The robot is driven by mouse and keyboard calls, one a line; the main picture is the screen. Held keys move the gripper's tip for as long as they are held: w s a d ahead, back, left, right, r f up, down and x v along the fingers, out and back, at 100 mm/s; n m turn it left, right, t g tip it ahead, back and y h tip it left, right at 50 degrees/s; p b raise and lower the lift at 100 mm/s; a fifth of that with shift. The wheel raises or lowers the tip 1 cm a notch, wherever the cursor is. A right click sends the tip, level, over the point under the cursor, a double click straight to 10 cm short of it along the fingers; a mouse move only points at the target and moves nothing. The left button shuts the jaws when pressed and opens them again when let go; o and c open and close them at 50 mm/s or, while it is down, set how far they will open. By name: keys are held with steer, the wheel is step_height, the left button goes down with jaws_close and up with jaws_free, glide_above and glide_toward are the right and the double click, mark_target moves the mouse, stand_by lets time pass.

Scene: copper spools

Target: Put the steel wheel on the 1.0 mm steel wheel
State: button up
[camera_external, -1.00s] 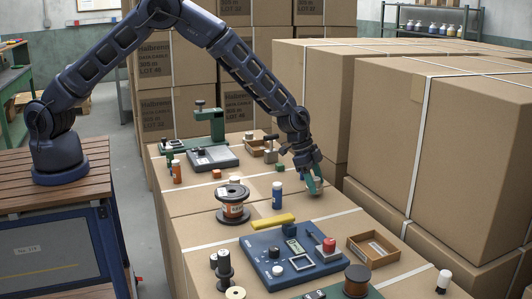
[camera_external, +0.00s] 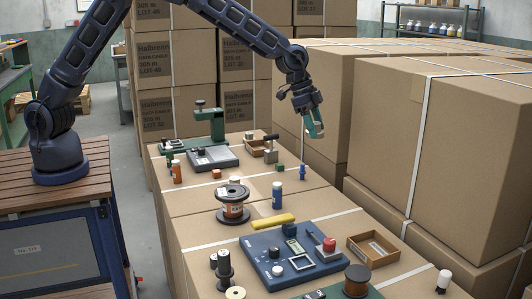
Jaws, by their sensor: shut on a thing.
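My gripper (camera_external: 315,131) has green fingers and hangs in the air above the right back part of the carton top. It is shut on a small pale grey piece, which looks like the steel wheel (camera_external: 318,127) and is partly hidden by the fingers. A thin upright with a blue lower part (camera_external: 303,172) stands on the carton below and slightly left of the gripper. I cannot make out which thing is the 1.0 mm steel wheel; no label is readable at this size.
A large copper spool (camera_external: 233,203) stands mid-carton, with a blue bottle (camera_external: 277,195) and yellow bar (camera_external: 267,220) near it. A blue tray (camera_external: 262,262) and wooden box (camera_external: 373,249) lie in front. A green stand (camera_external: 213,125) is at the back. Tall cartons (camera_external: 440,150) rise at right.

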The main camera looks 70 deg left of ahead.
steer(key=s+a+r, duration=0.3)
steer(key=s+a, duration=0.3)
steer(key=s, duration=0.3)
glide_above(239, 179)
steer(key=s+a, duration=0.1)
step_height(239, 179, down, 19)
steer(key=shift+r, duration=0.1)
steer(key=shift+s, duration=0.1)
stand_by(0.3)
steer(key=o, duration=1.1)
steer(key=shift+c, duration=0.2)
